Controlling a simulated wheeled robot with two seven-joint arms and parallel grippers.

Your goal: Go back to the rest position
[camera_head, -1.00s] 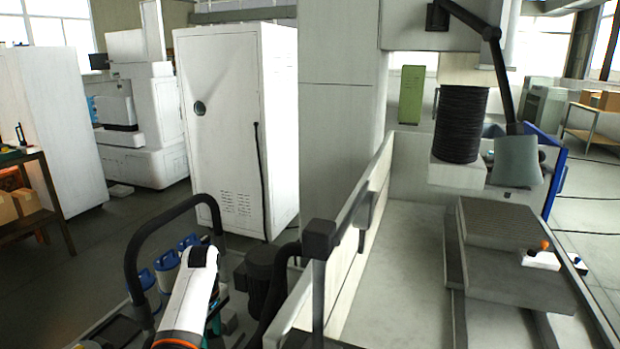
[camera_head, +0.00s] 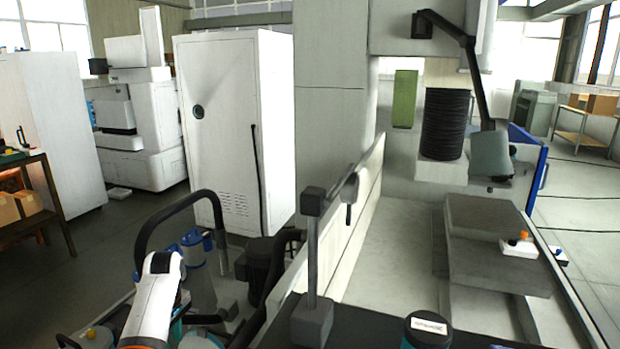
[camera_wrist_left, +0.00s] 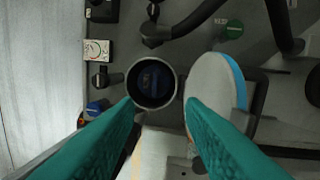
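My left arm (camera_head: 152,300), white with an orange ring, comes up from the bottom left in the head view. My left gripper (camera_wrist_left: 161,101) shows in the left wrist view as two teal fingers set apart, with nothing held between them. A dark round ring, like an open tube (camera_wrist_left: 133,84), lies beyond the fingertips, and a pale disc with a blue rim (camera_wrist_left: 213,85) is beside the right finger. The right gripper cannot be made out in either view.
The machine's low wall (camera_head: 345,235) and a grey post (camera_head: 312,265) stand right of my left arm. A black curved handle (camera_head: 185,207) is close behind it. The work table (camera_head: 490,215) bears a white block with an orange knob (camera_head: 519,245). Open floor lies left.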

